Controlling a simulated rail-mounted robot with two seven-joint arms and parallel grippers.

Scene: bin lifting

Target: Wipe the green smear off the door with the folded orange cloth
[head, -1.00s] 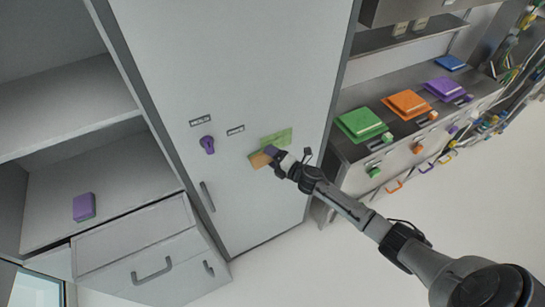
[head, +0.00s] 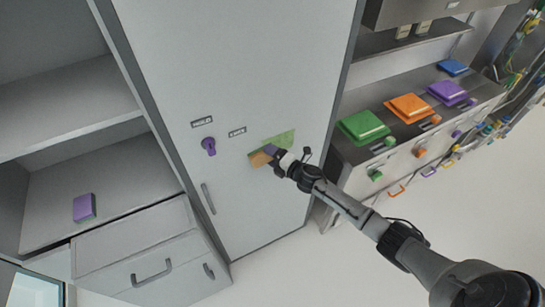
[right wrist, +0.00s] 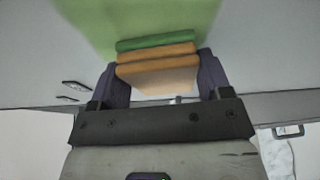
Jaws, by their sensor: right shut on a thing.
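The grey door (head: 240,60) fills the middle of the head view. A green smear (head: 283,138) lies on it, and the same smear (right wrist: 150,18) shows large at the top of the right wrist view. My right gripper (head: 274,153) is shut on the folded orange cloth (head: 260,158). In the right wrist view the cloth (right wrist: 158,66) sits between my two fingers, with a green layer along its far edge. The cloth is at the door over the lower left part of the smear; I cannot tell how firmly it touches. My left gripper is not in view.
A purple knob (head: 208,146) and a handle (head: 208,198) stick out of the door left of the cloth. Open shelves with a purple block (head: 84,207) are at left. A counter with green (head: 363,126), orange (head: 409,107) and purple (head: 447,92) pads is at right.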

